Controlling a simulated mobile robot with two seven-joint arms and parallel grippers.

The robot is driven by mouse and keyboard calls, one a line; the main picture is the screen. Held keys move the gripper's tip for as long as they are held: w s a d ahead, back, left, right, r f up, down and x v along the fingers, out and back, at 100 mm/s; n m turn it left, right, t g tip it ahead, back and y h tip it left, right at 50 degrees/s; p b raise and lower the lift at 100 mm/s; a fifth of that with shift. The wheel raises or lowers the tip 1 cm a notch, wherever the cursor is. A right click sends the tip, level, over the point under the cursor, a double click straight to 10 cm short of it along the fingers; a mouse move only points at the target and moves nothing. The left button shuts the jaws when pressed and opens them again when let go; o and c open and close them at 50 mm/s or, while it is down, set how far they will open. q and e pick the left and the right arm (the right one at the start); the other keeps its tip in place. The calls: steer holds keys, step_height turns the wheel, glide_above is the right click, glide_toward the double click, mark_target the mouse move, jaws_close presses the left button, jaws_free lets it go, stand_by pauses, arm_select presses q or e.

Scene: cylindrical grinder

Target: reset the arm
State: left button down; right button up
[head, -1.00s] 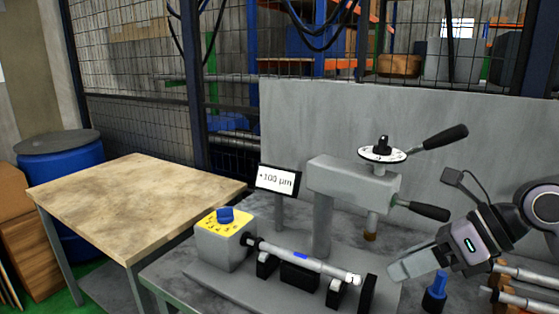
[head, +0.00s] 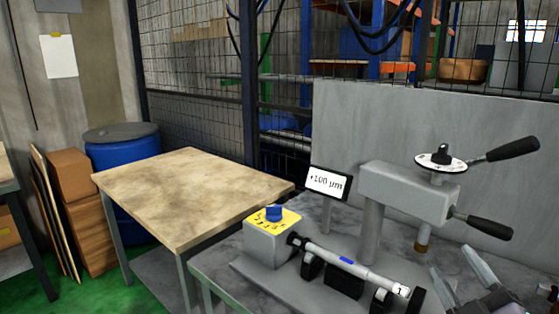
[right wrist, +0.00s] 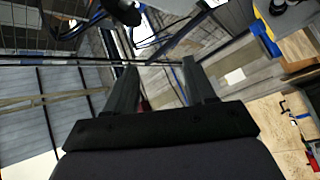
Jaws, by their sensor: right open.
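My right gripper (head: 452,263) is at the lower right of the head view, in front of the grinder (head: 408,190). Its two fingers point up and stand apart with nothing between them. The right wrist view also shows both fingers (right wrist: 159,66) spread and empty. The rest of the right arm is mostly cut off by the picture edge. My left gripper is not in view.
The grinder bench holds a workpiece bar (head: 352,264) on supports, a yellow dial box (head: 272,232), a display (head: 328,181) reading +100 µm and black-handled levers (head: 512,149). A wooden table (head: 190,195) stands left, bare on top. A blue drum (head: 125,160) is behind it.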

steer(key=s+f+m+g+h, duration=0.1)
steer(key=s+f+m+g, duration=0.15)
steer(key=f, duration=0.25)
steer(key=s+d+f+m+g+h, duration=0.1)
steer(key=s+f+m+g, duration=0.1)
steer(key=s+f+g, duration=0.3)
steer(key=f+m+g+h, duration=0.1)
steer(key=f+m+g, duration=0.15)
steer(key=f, duration=0.35)
steer(key=s+a+f+m+g+y, duration=0.1)
steer(key=s+a+f+g, duration=0.3)
steer(key=s, duration=0.3)
steer(key=s+a+f+m+g+y, duration=0.1)
steer(key=s+f+g, duration=0.2)
steer(key=s+f, duration=0.3)
steer(key=w+a+f+t+y+b, duration=0.1)
steer(key=w+f+t, duration=0.1)
steer(key=f, duration=0.3)
steer(key=w+a+f+t+y+b, duration=0.1)
steer(key=w+a+f+t+b, duration=0.1)
steer(key=f, duration=0.4)
steer(key=shift+w+f+t, duration=0.2)
steer(key=shift+w+t, duration=0.25)
steer(key=shift+t, duration=0.95)
